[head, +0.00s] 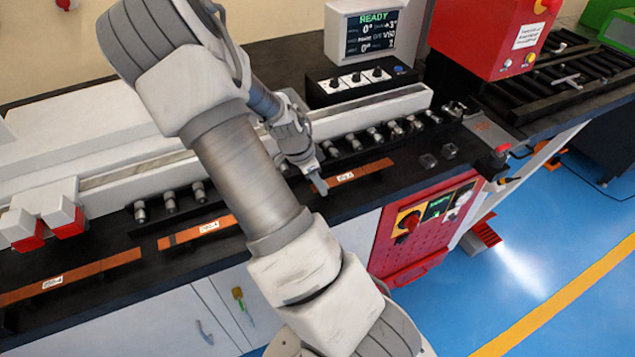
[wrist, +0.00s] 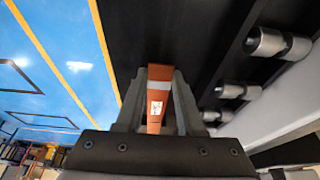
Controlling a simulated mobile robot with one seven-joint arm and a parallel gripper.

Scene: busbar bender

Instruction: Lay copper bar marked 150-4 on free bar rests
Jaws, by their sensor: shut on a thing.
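My gripper (head: 318,182) is shut on a short copper bar (head: 370,169) with a white label at the front of the black bench. The label is too small to read surely. In the wrist view, my gripper (wrist: 158,88) has one finger on each side of this bar (wrist: 154,127), with the label between them. Two other labelled copper bars lie along the same front strip: a middle one (head: 188,236), partly behind my arm, and a longer one (head: 105,265) at far left. I cannot tell whether the held bar touches a rest; the dark rests blend into the bench.
Several metal rollers (head: 377,136) line the bench behind the bars. A box with knobs (head: 360,84) and a screen reading READY (head: 377,33) stand behind. A red machine head (head: 490,38) is at right.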

